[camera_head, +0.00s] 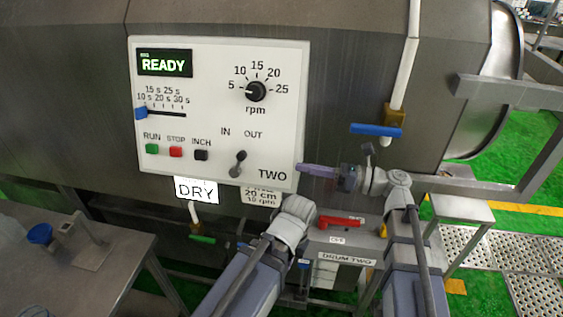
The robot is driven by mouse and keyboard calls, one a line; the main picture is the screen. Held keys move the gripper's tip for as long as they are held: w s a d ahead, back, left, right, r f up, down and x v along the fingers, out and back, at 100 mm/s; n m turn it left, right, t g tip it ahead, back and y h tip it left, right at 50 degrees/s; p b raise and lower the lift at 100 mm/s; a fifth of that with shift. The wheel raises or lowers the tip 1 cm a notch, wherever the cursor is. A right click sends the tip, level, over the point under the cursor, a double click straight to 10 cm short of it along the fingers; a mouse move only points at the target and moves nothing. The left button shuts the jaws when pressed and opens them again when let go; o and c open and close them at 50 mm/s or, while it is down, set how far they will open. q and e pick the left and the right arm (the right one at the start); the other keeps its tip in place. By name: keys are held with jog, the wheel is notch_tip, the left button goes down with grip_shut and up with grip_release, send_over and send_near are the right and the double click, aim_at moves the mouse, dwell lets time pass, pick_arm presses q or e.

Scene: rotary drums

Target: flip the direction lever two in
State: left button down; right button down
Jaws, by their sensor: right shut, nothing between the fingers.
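The direction lever (239,160) is a small dark lever on the white panel (220,55) marked TWO, below the words IN and OUT. My left arm (292,222) rises from below to under the panel. Its gripper's fingers do not show.
The panel also has a READY display (165,63), an rpm knob (256,91), a blue slider (141,113) and RUN (152,149), STOP (176,152) and INCH (201,155) buttons. A blue valve handle (377,130) is near my right wrist. A red handle (340,222) is below.

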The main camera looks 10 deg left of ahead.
aim_at(243, 151)
jog(key=a, duration=0.8)
jog(key=w+a, duration=0.1)
jog(key=a, duration=0.4)
jog(key=shift+w+r, duration=0.1)
jog(key=shift+r, duration=0.15)
jog(key=p, duration=0.2)
jog(key=r+h+p, duration=0.1)
jog(key=shift+w+a+r+g+p, duration=0.2)
jog(key=shift+a+g+p, duration=0.1)
jog(key=shift+a+p, duration=0.1)
jog(key=shift+a+r+p, duration=0.1)
jog(key=shift+a+p, duration=0.05)
jog(key=shift+p, duration=0.2)
jog(key=shift+w+a+r+p, duration=0.2)
jog(key=shift+a+r+p, duration=0.15)
jog(key=shift+a, duration=0.4)
jog(key=shift+w+a+r+p, duration=0.2)
jog(key=shift+a+p, duration=0.1)
jog(key=shift+a, duration=0.45)
jog(key=shift+a+r, duration=0.15)
jog(key=shift+a, duration=1.2)
jog(key=shift+r, duration=0.1)
